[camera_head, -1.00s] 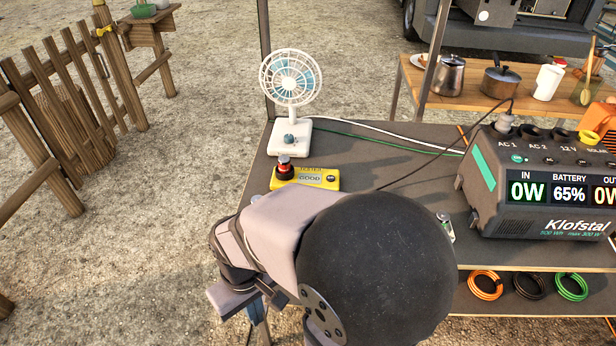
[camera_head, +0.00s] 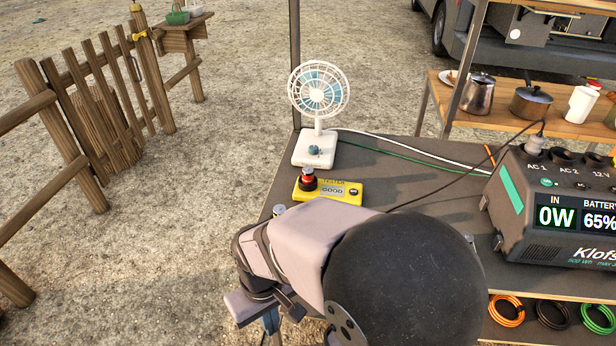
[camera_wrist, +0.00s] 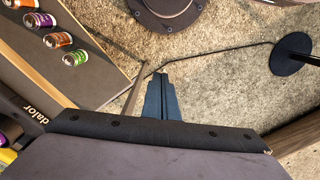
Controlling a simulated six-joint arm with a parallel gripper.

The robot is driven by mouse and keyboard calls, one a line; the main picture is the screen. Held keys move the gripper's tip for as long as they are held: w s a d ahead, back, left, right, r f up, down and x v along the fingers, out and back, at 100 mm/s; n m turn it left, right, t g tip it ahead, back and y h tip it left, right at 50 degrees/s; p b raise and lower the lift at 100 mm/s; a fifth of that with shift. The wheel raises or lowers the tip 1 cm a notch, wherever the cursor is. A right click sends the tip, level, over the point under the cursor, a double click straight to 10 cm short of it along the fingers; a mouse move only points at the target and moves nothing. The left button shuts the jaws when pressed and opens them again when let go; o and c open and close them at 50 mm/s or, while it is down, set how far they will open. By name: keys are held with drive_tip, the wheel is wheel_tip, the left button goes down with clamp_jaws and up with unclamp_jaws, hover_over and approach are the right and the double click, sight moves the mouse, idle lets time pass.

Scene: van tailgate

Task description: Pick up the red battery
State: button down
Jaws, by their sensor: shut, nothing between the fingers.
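In the head view a short cylinder with a red body and dark lower part (camera_head: 308,181) stands upright on the left end of a yellow tester (camera_head: 339,194) whose display reads GOOD. It is the only clearly red battery-like thing there. My gripper (camera_wrist: 161,97) shows in the wrist view, its two dark blue fingers closed together and empty over bare ground, apart from any battery. In the head view my arm hides part of the table, and the fingertips do not show clearly.
The dark table (camera_head: 420,215) carries a white fan (camera_head: 318,90) and a power station (camera_head: 550,205). Cables cross behind the tester. Several coloured cylinders, including an orange one (camera_wrist: 58,40), lie at upper left in the wrist view. A wooden fence (camera_head: 110,90) stands left.

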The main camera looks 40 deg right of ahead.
sight(306, 170)
drive_tip(key=c, duration=2.4)
unclamp_jaws()
drive_tip(key=shift+c, duration=0.2)
drive_tip(key=o, duration=1.1)
drive_tip(key=shift+c, duration=0.2)
